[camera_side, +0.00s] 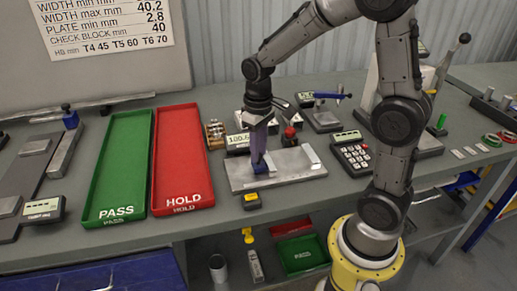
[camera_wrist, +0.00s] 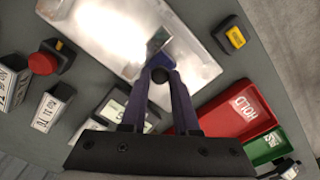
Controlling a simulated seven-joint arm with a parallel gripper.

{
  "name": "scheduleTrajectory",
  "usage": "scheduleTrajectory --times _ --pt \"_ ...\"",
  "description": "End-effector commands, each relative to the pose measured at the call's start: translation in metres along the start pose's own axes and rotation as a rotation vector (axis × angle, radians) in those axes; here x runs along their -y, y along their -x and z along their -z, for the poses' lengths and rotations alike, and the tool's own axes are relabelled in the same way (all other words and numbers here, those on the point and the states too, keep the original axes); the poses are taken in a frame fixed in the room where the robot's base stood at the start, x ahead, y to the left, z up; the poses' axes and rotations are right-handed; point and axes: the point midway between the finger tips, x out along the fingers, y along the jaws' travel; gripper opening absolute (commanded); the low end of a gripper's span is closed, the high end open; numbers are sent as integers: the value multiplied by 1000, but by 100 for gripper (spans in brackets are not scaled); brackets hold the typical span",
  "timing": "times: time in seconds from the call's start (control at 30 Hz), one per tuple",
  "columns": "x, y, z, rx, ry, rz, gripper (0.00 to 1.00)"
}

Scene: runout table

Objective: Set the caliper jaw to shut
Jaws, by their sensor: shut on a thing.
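My gripper (camera_side: 261,163) points down over a bright metal plate (camera_side: 240,181) in the middle of the bench. It is shut on a small blue piece (camera_wrist: 178,60), with a dark round knob between the fingertips in the wrist view. A small grey metal part lies against the blue piece, over the plate (camera_wrist: 100,22). The fingers hide much of the held piece, and I cannot tell whether it is the caliper's jaw. At the far left stands a dark gauge-like fixture (camera_side: 30,172) with a metal slide, a blue handle (camera_side: 70,120) and a readout (camera_side: 43,208).
A green PASS tray (camera_side: 116,165) and a red HOLD tray (camera_side: 180,160) lie left of the plate. A readout (camera_side: 237,142) and a red button (camera_side: 290,134) stand behind it. A keypad (camera_side: 354,154) stands to its right, a yellow-black item (camera_side: 251,200) in front.

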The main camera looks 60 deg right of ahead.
Motion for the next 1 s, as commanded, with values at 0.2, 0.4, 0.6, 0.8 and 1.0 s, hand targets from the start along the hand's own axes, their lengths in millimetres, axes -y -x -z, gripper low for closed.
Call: scheduleTrajectory --times 0.2,0.4,0.6,0.8,1.0 --pt "0 1 0 -1 0 1 0" --pt "0 1 0 -2 0 1 0" --pt "0 1 0 -2 0 1 0" --pt "-20 1 -15 -2 -8 0 0" --pt "-56 1 -43 -3 -9 -1 0"
